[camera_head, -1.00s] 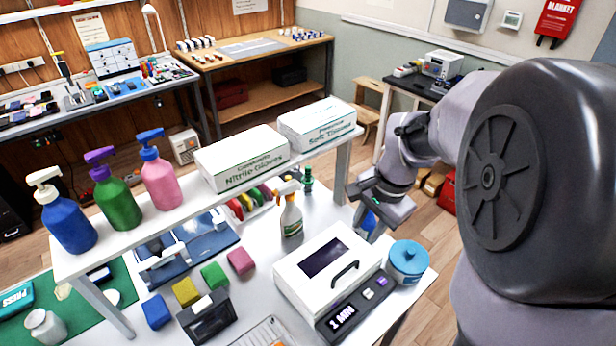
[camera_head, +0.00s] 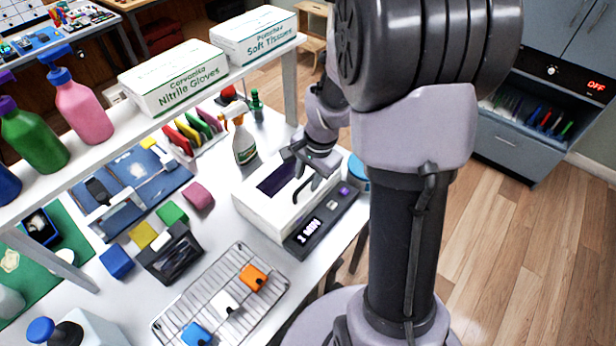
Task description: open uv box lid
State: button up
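The UV box (camera_head: 262,212) is a white box on the white table, with a dark window and a dark handle (camera_head: 303,190) on its lid. The lid looks shut. A dark front panel (camera_head: 318,228) shows "1 MIN" and has small buttons. My gripper (camera_head: 308,178) is over the right part of the lid, close to the handle. Its fingers point down toward the handle; I cannot tell whether they touch it or how far apart they are. My arm hides part of the table behind the box.
A wire rack (camera_head: 228,300) with orange, white and blue pieces lies in front of the box. A spray bottle (camera_head: 243,140) stands behind it. A raised shelf (camera_head: 120,150) carries a glove box, a tissue box and pump bottles. A blue-lidded tub (camera_head: 358,172) is partly behind my arm.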

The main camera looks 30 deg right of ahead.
grip_shut()
dwell(1.3)
